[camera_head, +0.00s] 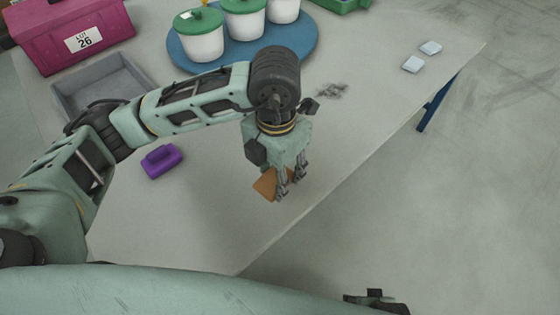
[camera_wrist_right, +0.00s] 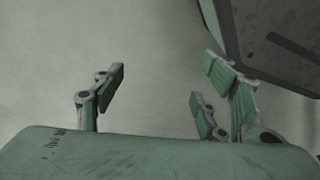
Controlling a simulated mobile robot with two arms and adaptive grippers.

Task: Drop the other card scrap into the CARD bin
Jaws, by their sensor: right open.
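A brown card scrap (camera_head: 265,184) shows at the fingers of my left gripper (camera_head: 289,183), over the near edge area of the table. The gripper points down and partly covers the scrap. I cannot tell whether its fingers are closed on the scrap or only beside it. My right gripper (camera_head: 375,300) is low in the head view, off the table and mostly hidden. In the right wrist view its fingers (camera_wrist_right: 165,95) are spread apart with nothing between them. No bin with a CARD label is in view.
On the table (camera_head: 200,215) are a pink LOT 26 box (camera_head: 72,35), an open grey tray (camera_head: 72,103), a purple object (camera_head: 161,161), lidded white pots (camera_head: 202,42) on a round blue base (camera_head: 262,52), a dark smudge (camera_head: 331,91) and two pale squares (camera_head: 413,64). Bare floor lies right.

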